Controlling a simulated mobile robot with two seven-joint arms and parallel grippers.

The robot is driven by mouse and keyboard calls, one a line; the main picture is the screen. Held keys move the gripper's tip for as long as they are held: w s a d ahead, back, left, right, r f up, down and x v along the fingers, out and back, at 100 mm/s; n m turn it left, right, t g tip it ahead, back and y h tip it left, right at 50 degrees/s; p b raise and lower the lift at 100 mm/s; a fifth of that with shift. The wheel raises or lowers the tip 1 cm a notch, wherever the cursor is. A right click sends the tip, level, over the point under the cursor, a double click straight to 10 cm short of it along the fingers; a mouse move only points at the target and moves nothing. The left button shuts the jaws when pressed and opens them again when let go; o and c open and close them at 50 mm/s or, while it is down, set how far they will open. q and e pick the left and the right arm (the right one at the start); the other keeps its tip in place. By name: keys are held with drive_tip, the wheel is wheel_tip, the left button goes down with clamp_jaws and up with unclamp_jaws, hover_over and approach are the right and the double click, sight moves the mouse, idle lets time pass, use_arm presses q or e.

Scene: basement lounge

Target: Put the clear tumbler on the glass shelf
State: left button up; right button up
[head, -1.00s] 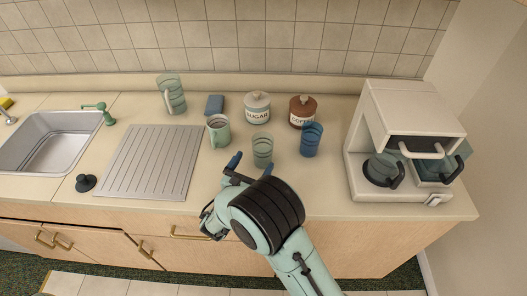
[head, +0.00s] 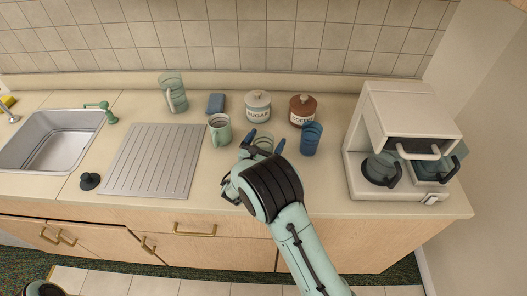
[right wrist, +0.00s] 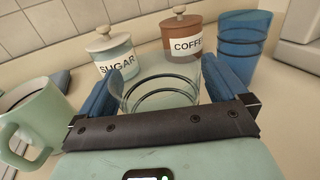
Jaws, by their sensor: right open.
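The clear tumbler (head: 264,142) stands upright on the counter, right of the green mug and in front of the canisters. My right gripper (head: 263,146) is open, with its blue fingers on either side of the tumbler. In the right wrist view the tumbler (right wrist: 160,92) sits between the spread fingers (right wrist: 168,80), with its lower part hidden by the gripper body. I cannot tell whether a finger touches it. No glass shelf shows in either view. My left gripper is not in view.
A green mug (head: 219,131) stands close left of the tumbler and a blue tumbler (head: 310,140) close right. The sugar canister (head: 257,107) and coffee canister (head: 302,109) are behind. A coffee machine (head: 405,135) stands right; a ribbed drainboard (head: 150,165) and sink (head: 50,145) lie left.

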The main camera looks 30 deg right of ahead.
drive_tip(key=c, duration=1.3)
